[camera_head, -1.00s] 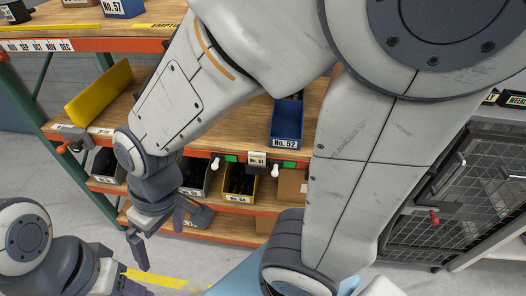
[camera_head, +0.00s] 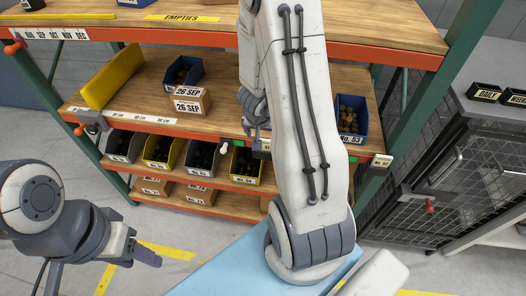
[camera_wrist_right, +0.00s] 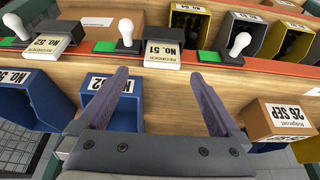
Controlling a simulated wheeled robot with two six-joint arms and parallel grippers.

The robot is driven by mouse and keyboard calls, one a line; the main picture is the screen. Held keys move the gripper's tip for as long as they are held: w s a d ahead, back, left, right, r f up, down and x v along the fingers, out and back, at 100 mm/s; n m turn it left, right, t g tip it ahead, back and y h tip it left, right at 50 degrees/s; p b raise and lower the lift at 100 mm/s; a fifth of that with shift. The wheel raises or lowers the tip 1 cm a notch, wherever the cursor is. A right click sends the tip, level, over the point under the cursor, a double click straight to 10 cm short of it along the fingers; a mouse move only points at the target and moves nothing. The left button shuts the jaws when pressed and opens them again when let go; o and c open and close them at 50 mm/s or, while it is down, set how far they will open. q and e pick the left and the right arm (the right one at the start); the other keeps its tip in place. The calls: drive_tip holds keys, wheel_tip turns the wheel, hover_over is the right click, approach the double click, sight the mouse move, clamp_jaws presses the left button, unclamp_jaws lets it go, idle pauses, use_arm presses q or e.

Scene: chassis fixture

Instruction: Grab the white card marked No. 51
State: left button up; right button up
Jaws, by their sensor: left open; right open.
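The white card marked No. 51 (camera_wrist_right: 163,54) is in a holder on the shelf's front rail, upside down in the right wrist view. In the head view a small part of the card (camera_head: 262,144) shows beside my right arm. My right gripper (camera_wrist_right: 160,76) is open and empty, its fingers pointing at the rail with the card between and just beyond their tips, apart from them. In the head view this gripper (camera_head: 256,122) is partly hidden by my arm. My left gripper (camera_head: 145,256) is open and empty at the lower left, away from the shelf.
A similar No. 52 card (camera_wrist_right: 46,43) stands along the rail. White knobs (camera_wrist_right: 126,30) and green tags flank the cards. Blue bins (camera_wrist_right: 112,104) and a 26 SEP box (camera_wrist_right: 278,118) sit on the shelf near my right gripper. A yellow bin (camera_head: 247,166) is on the lower shelf.

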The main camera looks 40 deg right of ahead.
sight(263, 140)
drive_tip(key=b+x, duration=0.3)
drive_tip(key=x, duration=0.3)
drive_tip(key=shift+w+a, duration=0.1)
drive_tip(key=shift+a, duration=0.05)
drive_tip(key=shift+r, duration=0.1)
drive_tip(key=c, duration=1.3)
